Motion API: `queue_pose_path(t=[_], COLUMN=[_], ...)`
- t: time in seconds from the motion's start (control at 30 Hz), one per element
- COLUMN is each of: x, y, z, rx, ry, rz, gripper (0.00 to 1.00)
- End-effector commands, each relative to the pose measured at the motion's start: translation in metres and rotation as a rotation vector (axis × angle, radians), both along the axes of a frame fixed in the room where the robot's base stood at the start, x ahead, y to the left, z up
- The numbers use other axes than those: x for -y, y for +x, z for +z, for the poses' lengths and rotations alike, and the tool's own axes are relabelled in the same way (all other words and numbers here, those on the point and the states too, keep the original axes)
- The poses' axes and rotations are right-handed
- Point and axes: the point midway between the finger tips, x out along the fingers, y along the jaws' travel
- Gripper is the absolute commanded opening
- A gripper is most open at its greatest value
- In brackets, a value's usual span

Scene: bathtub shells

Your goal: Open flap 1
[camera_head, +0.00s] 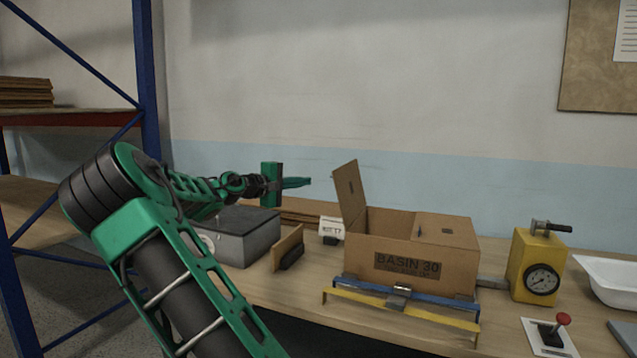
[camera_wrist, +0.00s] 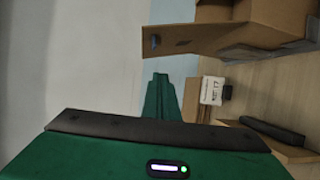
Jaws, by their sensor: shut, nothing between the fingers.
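The cardboard box (camera_head: 360,256) marked BASIN 30 stands on the bench behind a blue and yellow rail. Its left flap (camera_head: 349,194) stands up, leaning slightly outward to the left. Its right flap (camera_head: 447,230) lies about flat over the right part of the top. I cannot read which flap is flap 1. My gripper (camera_head: 306,182) is shut and empty, in the air left of the raised flap and apart from it. In the wrist view my gripper (camera_wrist: 160,95) shows below the raised flap (camera_wrist: 190,42), with a gap between. The box's interior is mostly hidden.
A grey metal case (camera_head: 245,240), a brown panel with a black handle (camera_head: 288,250) and a KIT 17 tag (camera_head: 331,229) stand left of the box. A yellow gauge unit (camera_head: 538,262) and a red-knobbed lever (camera_head: 563,320) are at the right. Air above the box is clear.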

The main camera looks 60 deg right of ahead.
Motion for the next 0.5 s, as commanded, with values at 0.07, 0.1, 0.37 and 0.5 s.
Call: queue_pose_path(t=[0.07, 0.1, 0.37, 0.5], x=[-0.018, -0.025, -0.046, -0.035], y=[0.001, 0.001, 0.004, 0.004], z=[-0.008, -0.010, -0.014, -0.013], rx=[-0.088, -0.128, -0.254, -0.256], ry=[-0.032, -0.050, -0.110, -0.112], rz=[0.061, 0.088, 0.175, 0.175], gripper=[0.00, 0.00, 0.00, 0.00])
